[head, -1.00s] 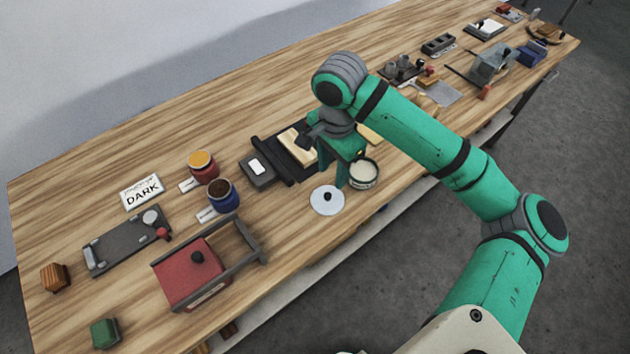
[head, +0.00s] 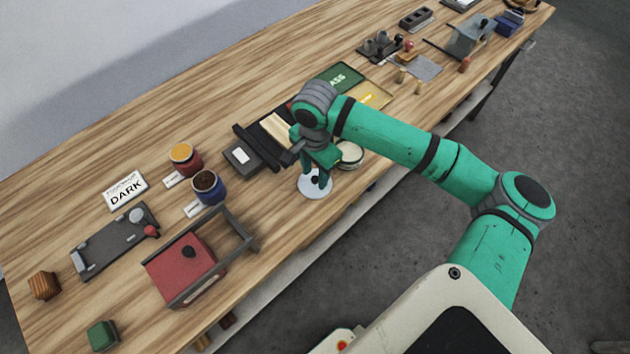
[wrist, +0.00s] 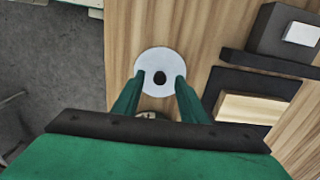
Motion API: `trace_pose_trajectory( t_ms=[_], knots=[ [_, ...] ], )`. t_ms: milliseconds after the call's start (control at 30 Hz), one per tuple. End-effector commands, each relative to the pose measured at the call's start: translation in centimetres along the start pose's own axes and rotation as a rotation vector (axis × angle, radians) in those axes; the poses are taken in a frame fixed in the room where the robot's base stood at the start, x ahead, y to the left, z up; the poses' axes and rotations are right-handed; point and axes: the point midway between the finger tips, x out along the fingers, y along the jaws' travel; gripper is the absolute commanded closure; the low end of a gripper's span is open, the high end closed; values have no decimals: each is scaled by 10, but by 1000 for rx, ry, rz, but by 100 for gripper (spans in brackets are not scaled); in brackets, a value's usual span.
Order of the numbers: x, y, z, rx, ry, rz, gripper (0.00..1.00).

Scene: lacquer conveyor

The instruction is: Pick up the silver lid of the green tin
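The silver lid (head: 312,195) is a pale round disc with a dark knob, lying flat near the front edge of the bench. It also shows in the wrist view (wrist: 155,58). The open green tin (head: 349,155), with pale contents, stands just right of the lid, partly behind my gripper. My gripper (head: 317,183) points down over the lid with its green fingers apart. In the wrist view the fingertips (wrist: 160,76) stand on either side of the knob with gaps between. I cannot tell how far above the lid they are.
A dark grey box (head: 241,156) and a black tray (head: 256,149) lie left of my gripper. A blue pot (head: 208,188) and a red box with a grey handle (head: 180,268) stand farther left. Bare wood lies around the lid's left side; the bench edge is close in front.

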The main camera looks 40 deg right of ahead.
Motion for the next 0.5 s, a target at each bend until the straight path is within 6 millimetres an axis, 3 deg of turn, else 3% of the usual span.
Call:
trace_pose_trajectory(
  t_ms=[300, 467, 500],
  knots=[
    [5, 0, 0, 0, 0, -1, 61],
    [5, 0, 0, 0, 0, -1, 100],
    [5, 0, 0, 0, 0, -1, 100]
  ],
)
